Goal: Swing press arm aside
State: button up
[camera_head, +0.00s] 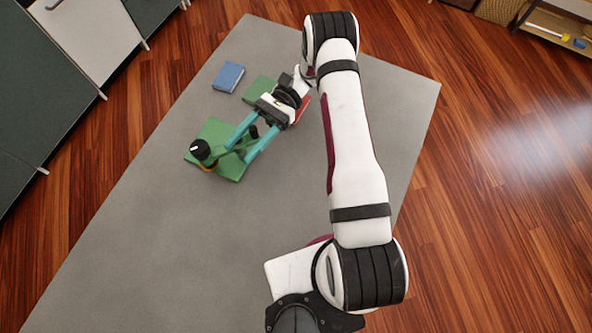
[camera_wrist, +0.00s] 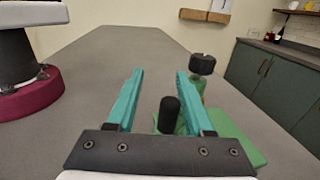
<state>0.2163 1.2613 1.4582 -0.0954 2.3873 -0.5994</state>
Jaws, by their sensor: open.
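The press has a flat green base (camera_head: 217,135) on the grey table, with a black round knob (camera_head: 199,149) on a post at its left edge. In the wrist view the knob (camera_wrist: 202,64) stands just beyond the right fingertip, and the green base (camera_wrist: 238,140) shows at lower right. An upright black handle (camera_wrist: 169,113) stands between the fingers, nearer the right one, with a gap to the left one. My gripper (camera_head: 238,153) is open, its teal fingers reaching over the base. The press arm is largely hidden by the fingers.
A blue block (camera_head: 228,77) lies on the grey table (camera_head: 150,225) beyond the press. A second green piece (camera_head: 261,90) and a red piece (camera_head: 303,108) lie near my wrist, partly hidden. The table left and front of the press is clear.

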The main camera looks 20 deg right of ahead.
jog(key=d+m+t+y, duration=0.3)
jog(key=d+m+t, duration=0.4)
jog(key=d+t, duration=0.5)
jog(key=s+a+r+n+g+h, duration=0.2)
jog(key=s+r+n+g+h, duration=0.1)
jog(key=r+n+g+h, duration=0.15)
jog(key=s+a+r+n+g+h, duration=0.2)
jog(key=s+r+n+g+h, duration=0.1)
jog(key=r, duration=0.3)
jog(key=s+a+r+n+t+h, duration=0.2)
jog(key=s+n+t+h, duration=0.3)
jog(key=s+h, duration=0.3)
jog(key=shift+s+r+h, duration=0.35)
jog(key=shift+s+r, duration=0.35)
jog(key=shift+s, duration=0.9)
jog(key=shift+c, duration=0.4)
